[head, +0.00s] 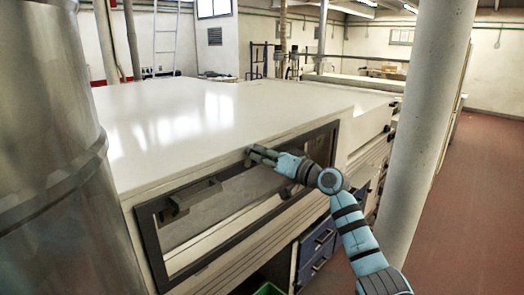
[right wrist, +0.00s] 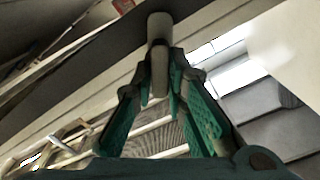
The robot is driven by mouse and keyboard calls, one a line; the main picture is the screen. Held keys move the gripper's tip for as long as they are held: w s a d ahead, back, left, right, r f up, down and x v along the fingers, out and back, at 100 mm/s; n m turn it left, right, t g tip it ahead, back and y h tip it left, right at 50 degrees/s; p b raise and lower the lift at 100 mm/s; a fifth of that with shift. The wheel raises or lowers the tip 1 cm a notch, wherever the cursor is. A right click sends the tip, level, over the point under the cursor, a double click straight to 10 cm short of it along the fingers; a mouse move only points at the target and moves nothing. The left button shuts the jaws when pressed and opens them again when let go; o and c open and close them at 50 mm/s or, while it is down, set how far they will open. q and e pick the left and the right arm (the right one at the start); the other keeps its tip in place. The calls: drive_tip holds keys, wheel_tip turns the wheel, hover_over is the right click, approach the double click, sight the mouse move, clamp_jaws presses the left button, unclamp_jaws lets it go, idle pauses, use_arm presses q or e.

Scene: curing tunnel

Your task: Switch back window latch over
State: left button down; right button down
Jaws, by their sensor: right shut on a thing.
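The window (head: 235,200) is a dark-framed pane in the side of a long white-topped cabinet. My right gripper (head: 258,155) is at the upper edge of its frame, reaching in from the right. In the right wrist view my right gripper (right wrist: 160,82) has its fingers closed around a grey, rounded, lever-like piece, which I take as the window latch (right wrist: 159,25). The latch stands out from the dark frame; its lower part is between the fingertips. In the head view the gripper mostly hides it. My left gripper is not in view.
A dark bar handle (head: 190,196) sticks out from the window's left part. A large metal cylinder (head: 50,150) stands close at left, and a pale round column (head: 427,125) at right. Blue drawers (head: 317,243) are below. Red-brown floor (head: 475,200) is clear at right.

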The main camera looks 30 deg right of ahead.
drive_tip(key=m+p, duration=0.2)
drive_tip(key=m, duration=0.3)
drive_tip(key=m+p, duration=0.3)
drive_tip(key=m, duration=0.3)
drive_tip(key=shift+d+f+p, duration=0.1)
drive_tip(key=shift+f+p, duration=0.1)
drive_tip(key=shift+p, duration=0.15)
drive_tip(key=shift+m, duration=0.4)
drive_tip(key=c, duration=1.6)
unclamp_jaws()
drive_tip(key=shift+d, duration=0.1)
drive_tip(key=v, duration=1.1)
drive_tip(key=shift+s, duration=0.4)
